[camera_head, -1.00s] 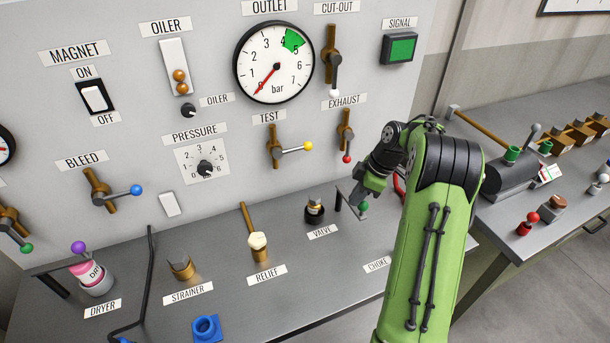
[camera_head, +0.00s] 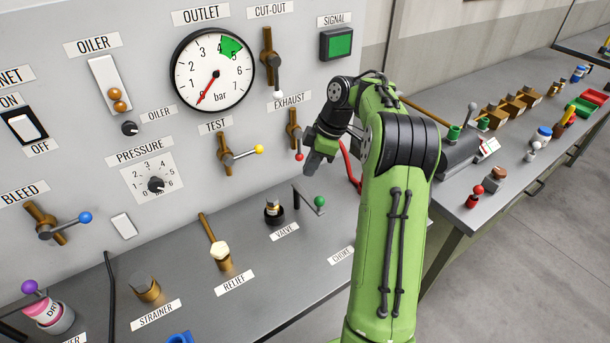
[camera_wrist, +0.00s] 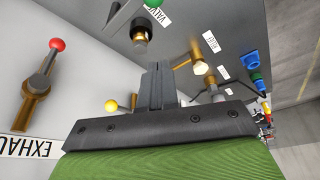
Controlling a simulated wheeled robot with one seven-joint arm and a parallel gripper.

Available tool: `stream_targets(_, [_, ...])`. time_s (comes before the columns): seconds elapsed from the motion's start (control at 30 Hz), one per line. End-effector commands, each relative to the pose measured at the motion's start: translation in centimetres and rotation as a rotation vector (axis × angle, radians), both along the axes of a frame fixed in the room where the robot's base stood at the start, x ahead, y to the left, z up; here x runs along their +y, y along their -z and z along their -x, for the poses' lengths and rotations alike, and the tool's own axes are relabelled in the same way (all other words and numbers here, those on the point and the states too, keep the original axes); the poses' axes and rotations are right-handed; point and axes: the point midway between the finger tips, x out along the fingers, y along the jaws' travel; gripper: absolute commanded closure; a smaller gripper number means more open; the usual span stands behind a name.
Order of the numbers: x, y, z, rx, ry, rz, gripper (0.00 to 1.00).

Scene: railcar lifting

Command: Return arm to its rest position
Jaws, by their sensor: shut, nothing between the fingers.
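My green arm reaches toward the panel with its elbow bent. My gripper (camera_head: 309,168) hangs in front of the panel, right of and just below the red-knobbed exhaust lever (camera_head: 298,156). It is apart from the green-knobbed lever (camera_head: 319,201), which stands below it on the bench. In the wrist view my gripper's fingers (camera_wrist: 163,84) are together and hold nothing. The exhaust lever's red knob (camera_wrist: 57,44) shows at the left there, and the yellow test knob (camera_wrist: 110,105) shows beside the fingers.
The panel carries an outlet gauge (camera_head: 214,70), a cut-out lever (camera_head: 277,88) and a test lever (camera_head: 259,149). The valve fitting (camera_head: 274,210) and relief fitting (camera_head: 220,250) stand on the bench below. A red hose (camera_head: 350,164) is close behind my arm. A second bench stands right.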

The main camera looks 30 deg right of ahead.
Motion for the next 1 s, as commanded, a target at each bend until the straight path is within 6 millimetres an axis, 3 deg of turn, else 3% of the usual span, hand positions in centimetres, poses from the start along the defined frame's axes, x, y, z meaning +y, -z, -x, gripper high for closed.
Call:
stream_targets(0.63, [0.4,-0.9,0.1,0.001,0.007,0.004,1.00])
stream_targets(0.73, [3.4,-3.0,0.6,0.015,0.060,0.028,1.00])
stream_targets(0.8, [6.7,-5.3,1.7,0.026,0.142,0.054,1.00])
stream_targets(0.87, [9.7,-7.1,3.2,0.031,0.227,0.073,1.00])
stream_targets(1.0, [15.2,-9.8,8.2,0.013,0.434,0.099,1.00])
